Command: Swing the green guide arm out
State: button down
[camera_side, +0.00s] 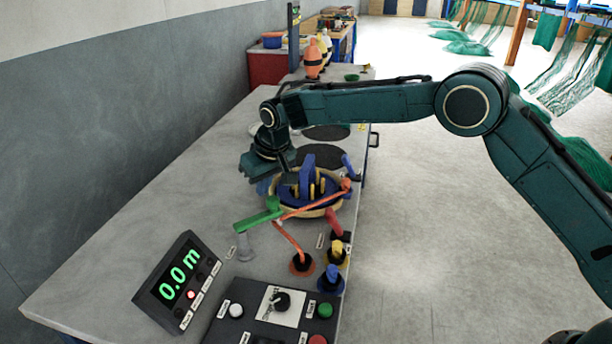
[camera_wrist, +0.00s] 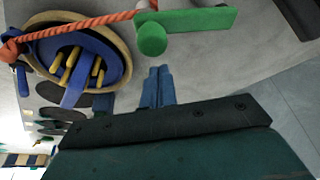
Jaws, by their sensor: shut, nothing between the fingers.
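The green guide arm (camera_side: 256,221) is a flat green bar with a round green knob at one end, set on a short grey post (camera_side: 244,246) in front of the winch drum. In the wrist view the green guide arm (camera_wrist: 200,19) lies across the top, its knob (camera_wrist: 152,38) nearest my fingers. My gripper (camera_side: 266,185) is above the bench, left of the drum and behind the guide arm. In the wrist view my gripper (camera_wrist: 157,88) has its blue fingers together and empty, apart from the knob.
The blue and yellow winch drum (camera_side: 308,188) sits right of my gripper. An orange rope (camera_side: 314,208) runs between the drum and the guide arm. A display reading 0.0 m (camera_side: 178,283) and a control panel (camera_side: 272,313) stand at the front. The left bench is clear.

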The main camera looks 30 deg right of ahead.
aim_at(272, 197)
jog(key=shift+s+d, duration=0.1)
jog(key=shift+s, duration=0.55)
jog(key=shift+s+d+m, duration=0.1)
jog(key=shift+s+m, duration=0.3)
jog(key=shift+m, duration=0.2)
jog(key=shift+s+m+h, duration=0.6)
jog(key=shift+s+m, duration=0.15)
jog(key=shift+m, duration=0.15)
jog(key=s+m+h, duration=0.1)
jog(key=s+m, duration=0.1)
jog(key=m, duration=0.1)
jog(key=shift+s+f+m, duration=0.1)
jog(key=shift+s+m, duration=0.1)
jog(key=shift+m, duration=0.1)
jog(key=shift+s+a+m+g+h, duration=0.35)
jog(key=shift+s+a+m, duration=0.35)
jog(key=shift+m, duration=0.45)
jog(key=shift+s+a+m+g+h, duration=0.3)
jog(key=shift+s+a+m, duration=0.2)
jog(key=shift+s+m, duration=0.55)
jog(key=shift+s+a+m+g+h, duration=0.3)
jog(key=shift+s+a+m, duration=0.3)
jog(key=shift+m, duration=0.7)
